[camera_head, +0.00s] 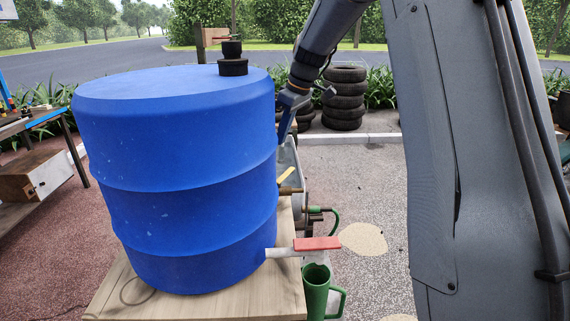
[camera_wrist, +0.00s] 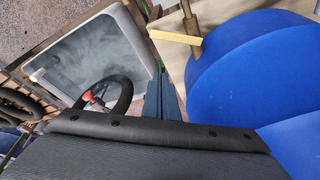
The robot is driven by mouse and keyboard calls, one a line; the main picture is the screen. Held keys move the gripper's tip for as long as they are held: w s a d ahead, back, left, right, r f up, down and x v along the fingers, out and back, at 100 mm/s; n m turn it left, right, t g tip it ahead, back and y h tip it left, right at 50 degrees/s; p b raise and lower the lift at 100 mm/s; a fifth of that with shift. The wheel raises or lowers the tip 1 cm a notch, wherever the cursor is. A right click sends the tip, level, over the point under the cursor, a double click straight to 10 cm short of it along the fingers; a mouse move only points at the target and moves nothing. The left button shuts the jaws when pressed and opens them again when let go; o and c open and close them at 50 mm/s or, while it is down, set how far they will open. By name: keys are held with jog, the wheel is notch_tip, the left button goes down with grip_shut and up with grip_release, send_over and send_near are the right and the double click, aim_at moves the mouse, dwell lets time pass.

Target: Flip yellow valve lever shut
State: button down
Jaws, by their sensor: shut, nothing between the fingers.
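The yellow valve lever (camera_head: 286,174) sticks up at a slant from a brass fitting (camera_head: 291,191) at the right side of the blue barrel (camera_head: 180,170). In the wrist view the yellow lever (camera_wrist: 175,37) is a flat bar lying across the brass pipe, left of the barrel (camera_wrist: 255,75). My gripper (camera_head: 284,132) hangs beside the barrel's right side, above the lever and apart from it; the barrel partly hides it. In the wrist view my gripper (camera_wrist: 163,88) is shut and empty, below and left of the lever.
A red lever (camera_head: 317,243) sits on a white pipe low on the barrel, above a green jug (camera_head: 318,290). A grey tub (camera_wrist: 95,55) lies left of my fingers, with a black ring (camera_wrist: 105,95) near it. Stacked tyres (camera_head: 344,98) stand behind.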

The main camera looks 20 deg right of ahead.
aim_at(285, 177)
jog(key=shift+f, duration=0.1)
notch_tip(285, 177, down, 9)
jog(key=p, duration=0.4)
jog(key=shift+s+d+f, duration=0.15)
jog(key=shift+s+d, duration=0.1)
jog(key=shift+d, duration=0.05)
